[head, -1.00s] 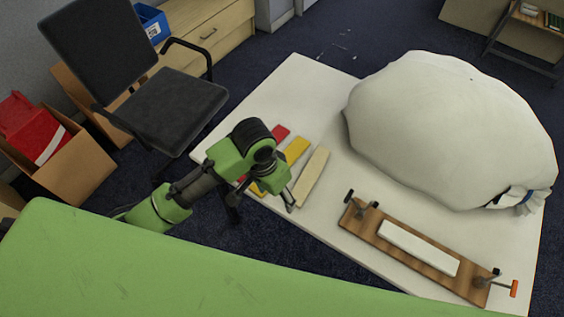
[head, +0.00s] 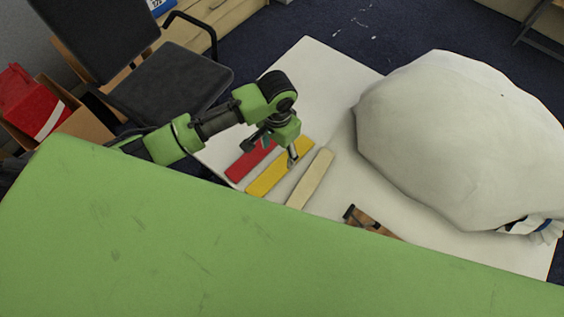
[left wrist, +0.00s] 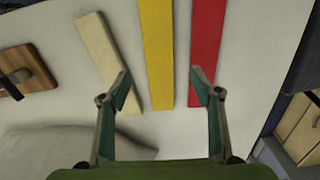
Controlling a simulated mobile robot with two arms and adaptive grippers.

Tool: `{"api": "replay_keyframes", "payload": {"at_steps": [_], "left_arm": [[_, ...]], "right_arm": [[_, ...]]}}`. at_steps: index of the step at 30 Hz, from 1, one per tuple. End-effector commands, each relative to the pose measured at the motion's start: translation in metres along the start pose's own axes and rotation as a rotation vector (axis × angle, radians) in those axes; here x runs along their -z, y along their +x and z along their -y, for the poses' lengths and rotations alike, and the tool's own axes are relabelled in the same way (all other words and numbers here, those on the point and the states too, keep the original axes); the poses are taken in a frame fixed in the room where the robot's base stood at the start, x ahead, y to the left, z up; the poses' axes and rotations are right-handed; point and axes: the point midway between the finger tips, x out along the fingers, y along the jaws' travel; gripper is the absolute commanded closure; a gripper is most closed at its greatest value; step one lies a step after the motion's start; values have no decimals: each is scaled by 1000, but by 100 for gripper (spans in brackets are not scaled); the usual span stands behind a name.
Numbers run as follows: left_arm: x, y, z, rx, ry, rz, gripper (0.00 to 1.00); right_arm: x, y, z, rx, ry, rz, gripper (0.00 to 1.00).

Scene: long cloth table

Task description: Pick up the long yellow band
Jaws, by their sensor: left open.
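The long yellow band (head: 276,171) lies flat on the white table, between a red band (head: 250,160) and a cream band (head: 311,178). In the left wrist view the yellow band (left wrist: 158,50) runs down from the top edge and ends between the fingers in the picture. My left gripper (head: 275,148) is open and empty, over the red and yellow bands near their far ends. In the left wrist view its fingertips (left wrist: 161,90) stand wide apart, one by the cream band (left wrist: 108,60), the other over the red band (left wrist: 205,50). My right gripper is not in view.
A big white sack (head: 450,140) fills the right of the table (head: 318,75). A wooden board with a clamp (head: 370,222) lies near the front, partly hidden by my green body. A black chair (head: 170,90) stands at the table's left.

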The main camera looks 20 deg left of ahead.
Motion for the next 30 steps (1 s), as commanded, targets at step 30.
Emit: {"api": "replay_keyframes", "payload": {"at_steps": [30], "left_arm": [[1, 90, -2, 1, 1, -2, 42]], "right_arm": [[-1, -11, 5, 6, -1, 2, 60]]}}
